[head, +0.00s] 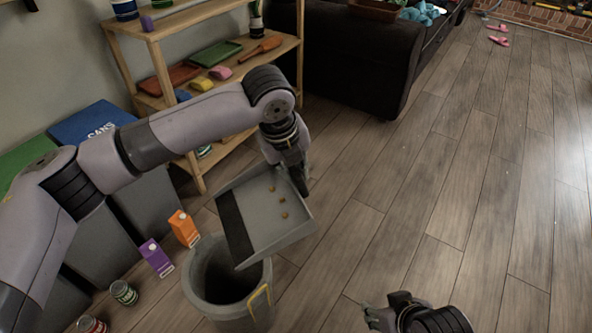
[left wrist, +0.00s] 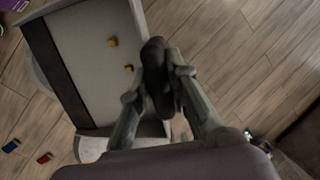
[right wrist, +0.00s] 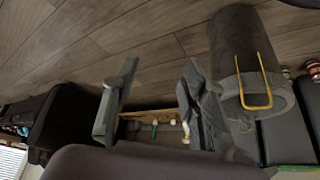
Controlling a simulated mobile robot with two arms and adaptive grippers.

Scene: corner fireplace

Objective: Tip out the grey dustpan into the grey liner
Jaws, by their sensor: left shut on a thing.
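The grey dustpan (head: 255,226) is held in the air, its dark strip side on the left, partly over the grey liner (head: 196,282) in the head view. Three small orange-brown bits (head: 281,199) lie in the pan; two bits show in the left wrist view (left wrist: 129,68). My left gripper (head: 292,168) is shut on the pan's dark handle (left wrist: 155,70). The liner stands on the floor with a dark inside and a yellow handle; it also shows in the right wrist view (right wrist: 238,45). My right gripper (right wrist: 155,95) is open and empty, low at the bottom of the head view.
An orange carton (head: 184,228), a purple carton (head: 156,257) and cans (head: 124,292) stand left of the liner. A wooden shelf (head: 185,25) with trays and a dark sofa (head: 350,55) are behind. Recycling bins (head: 95,235) line the left. Floor on the right is clear.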

